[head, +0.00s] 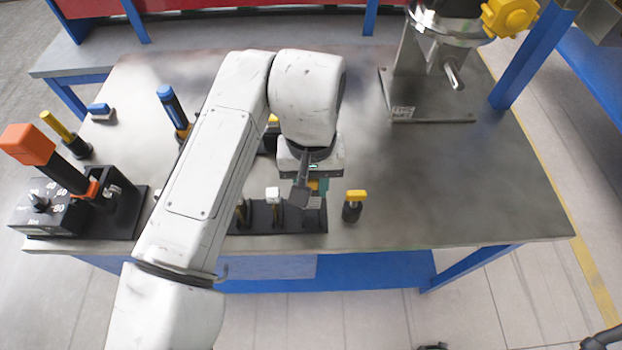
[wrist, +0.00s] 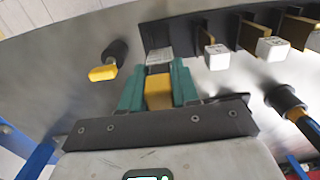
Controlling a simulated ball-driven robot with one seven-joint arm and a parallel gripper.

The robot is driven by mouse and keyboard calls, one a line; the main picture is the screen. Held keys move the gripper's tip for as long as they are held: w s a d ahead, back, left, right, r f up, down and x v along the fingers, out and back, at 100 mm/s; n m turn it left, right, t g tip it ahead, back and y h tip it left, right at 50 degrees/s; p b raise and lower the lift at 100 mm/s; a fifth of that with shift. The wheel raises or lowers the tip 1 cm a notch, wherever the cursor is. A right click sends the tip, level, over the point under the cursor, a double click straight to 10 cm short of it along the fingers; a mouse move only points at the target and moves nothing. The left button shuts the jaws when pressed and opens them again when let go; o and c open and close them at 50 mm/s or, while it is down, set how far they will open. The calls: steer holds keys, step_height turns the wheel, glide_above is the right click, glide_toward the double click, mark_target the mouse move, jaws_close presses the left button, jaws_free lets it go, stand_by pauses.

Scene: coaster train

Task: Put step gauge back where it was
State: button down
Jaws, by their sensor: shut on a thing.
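My gripper (head: 316,188) is over the front of the workbench, at the right end of a black rack (head: 285,226). In the wrist view its green fingers (wrist: 158,88) are shut on a yellow piece, which I take to be the step gauge (wrist: 158,92). The end of the rack (wrist: 185,33) is just beyond the fingertips. A grey-white piece shows between the fingers and the rack; I cannot tell if it belongs to the gauge. Several white-tipped pieces stand in the rack, one with a white cube (head: 272,194). Whether the held gauge touches the rack is unclear.
A yellow-topped black tool (head: 355,203) stands close to the right of the rack. A blue-handled tool (head: 172,108) and an orange-handled black device (head: 70,190) stand left. A metal stand (head: 425,85) is at the back right. The bench's right side (head: 470,185) is clear.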

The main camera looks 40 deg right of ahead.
steer(key=shift+f, duration=0.2)
steer(key=c, duration=0.8)
jaws_free()
step_height(320, 180, up, 13)
steer(key=shift+w+r, duration=0.15)
